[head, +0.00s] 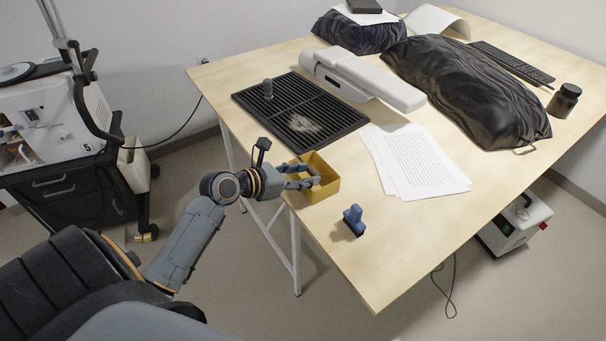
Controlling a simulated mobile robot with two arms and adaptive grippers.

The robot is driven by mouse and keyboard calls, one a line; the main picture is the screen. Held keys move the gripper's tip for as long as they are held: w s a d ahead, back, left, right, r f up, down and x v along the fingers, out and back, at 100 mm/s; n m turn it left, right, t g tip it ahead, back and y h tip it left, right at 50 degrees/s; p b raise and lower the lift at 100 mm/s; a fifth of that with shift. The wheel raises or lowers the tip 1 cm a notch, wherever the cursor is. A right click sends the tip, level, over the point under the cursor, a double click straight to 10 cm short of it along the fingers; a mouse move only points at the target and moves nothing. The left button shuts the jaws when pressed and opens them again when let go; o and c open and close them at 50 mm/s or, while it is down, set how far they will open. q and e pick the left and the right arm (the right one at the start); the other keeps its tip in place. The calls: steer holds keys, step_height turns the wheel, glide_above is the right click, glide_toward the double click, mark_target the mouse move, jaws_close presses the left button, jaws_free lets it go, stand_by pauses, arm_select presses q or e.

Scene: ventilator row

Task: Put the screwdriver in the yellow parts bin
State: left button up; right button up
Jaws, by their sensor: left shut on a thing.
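The yellow parts bin (325,187) stands on the near left edge of the table. My left gripper (315,180) comes in from the left, with its fingers over and partly in front of the bin's opening. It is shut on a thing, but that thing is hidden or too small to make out. I cannot make out the screwdriver anywhere. Much of the bin's inside is hidden by the fingers. My right gripper is not in view.
A blue object (354,220) stands right of the bin near the front edge. Printed sheets (420,165), a black grille (300,113), a long white device (360,78) and a black-covered bulk (465,85) lie behind. A dark jar (564,101) stands far right. The table's front right is clear.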

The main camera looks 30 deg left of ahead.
arm_select(q)
steer(key=shift+f, duration=0.1)
steer(key=shift+f, duration=0.5)
steer(key=o, duration=1.1)
